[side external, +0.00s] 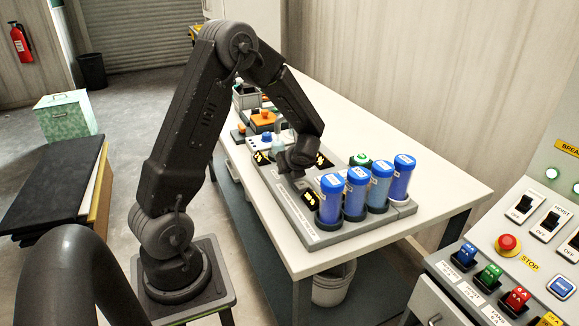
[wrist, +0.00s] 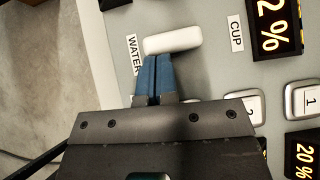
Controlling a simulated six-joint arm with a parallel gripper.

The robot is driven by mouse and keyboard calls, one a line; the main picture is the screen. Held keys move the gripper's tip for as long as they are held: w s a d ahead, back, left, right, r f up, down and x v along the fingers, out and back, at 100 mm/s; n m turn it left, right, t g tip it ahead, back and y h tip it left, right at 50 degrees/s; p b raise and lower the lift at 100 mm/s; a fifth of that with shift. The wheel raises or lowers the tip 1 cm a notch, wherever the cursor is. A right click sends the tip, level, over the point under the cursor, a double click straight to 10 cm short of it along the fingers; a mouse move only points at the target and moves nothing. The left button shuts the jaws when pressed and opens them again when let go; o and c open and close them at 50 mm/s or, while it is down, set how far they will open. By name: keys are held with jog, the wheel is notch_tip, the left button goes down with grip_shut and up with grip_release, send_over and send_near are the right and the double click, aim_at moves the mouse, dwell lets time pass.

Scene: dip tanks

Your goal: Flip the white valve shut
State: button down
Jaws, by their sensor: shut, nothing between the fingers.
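The white valve (wrist: 172,39) shows in the wrist view as a rounded white bar lying roughly crosswise on a grey panel (wrist: 205,68), beside a label reading WATER (wrist: 133,55). My gripper (wrist: 155,58) is shut and empty, its blue fingertips together right at the lower edge of the white bar. I cannot tell whether they touch it. In the side view my gripper (side external: 298,160) is low over the bench panel (side external: 293,215). The white valve cannot be made out there.
Several blue-capped cylinders (side external: 356,192) stand at the panel's near right end. Black displays (wrist: 275,28) and white buttons (wrist: 303,100) lie right of the valve in the wrist view. An orange item (side external: 262,118) sits behind my gripper. The right of the table (side external: 400,135) is clear.

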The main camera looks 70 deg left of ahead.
jog(key=shift+s+a+m+t, duration=0.1)
jog(key=shift+s+m+t, duration=0.1)
jog(key=shift+m+t, duration=0.45)
jog(key=m+t, duration=0.1)
jog(key=m, duration=0.1)
jog(key=shift+s+a+m+t+h, duration=0.3)
jog(key=shift+s+m+t+h, duration=0.05)
jog(key=shift+h, duration=0.05)
jog(key=shift+s+a, duration=0.25)
jog(key=shift+a, duration=0.25)
jog(key=shift+s+a, duration=0.25)
jog(key=shift+a, duration=0.2)
jog(key=shift+w+a, duration=0.1)
jog(key=shift+a, duration=0.9)
jog(key=shift+w, duration=0.15)
dwell(0.5)
